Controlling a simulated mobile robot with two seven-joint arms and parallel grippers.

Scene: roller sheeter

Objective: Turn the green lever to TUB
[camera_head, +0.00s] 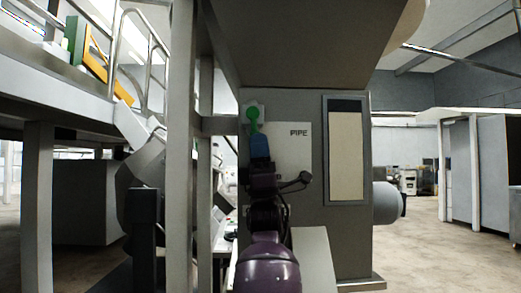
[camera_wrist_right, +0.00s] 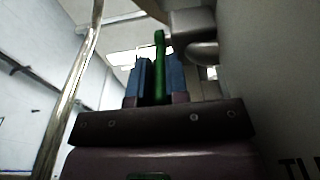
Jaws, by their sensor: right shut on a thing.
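The green lever (camera_head: 254,117) is on the front of the grey machine, at the upper left of a pale plate (camera_head: 296,155). Its rounded end is up and its stem runs down to my gripper. The word PIPE (camera_head: 299,132) is printed on the plate, right of the lever. My right gripper (camera_head: 259,146), with blue fingers, is shut on the lever from below. In the right wrist view the green lever (camera_wrist_right: 159,55) stands up between the blue fingers (camera_wrist_right: 157,82). Part of a word, seemingly "TU" (camera_wrist_right: 298,168), shows at lower right. My left gripper is not in view.
The grey machine (camera_head: 343,235) has a framed pale panel (camera_head: 346,155) to the right of the plate. Grey uprights (camera_head: 181,150) stand close left of my right arm. A railed platform (camera_head: 60,90) is at upper left. Open floor (camera_head: 430,250) lies to the right.

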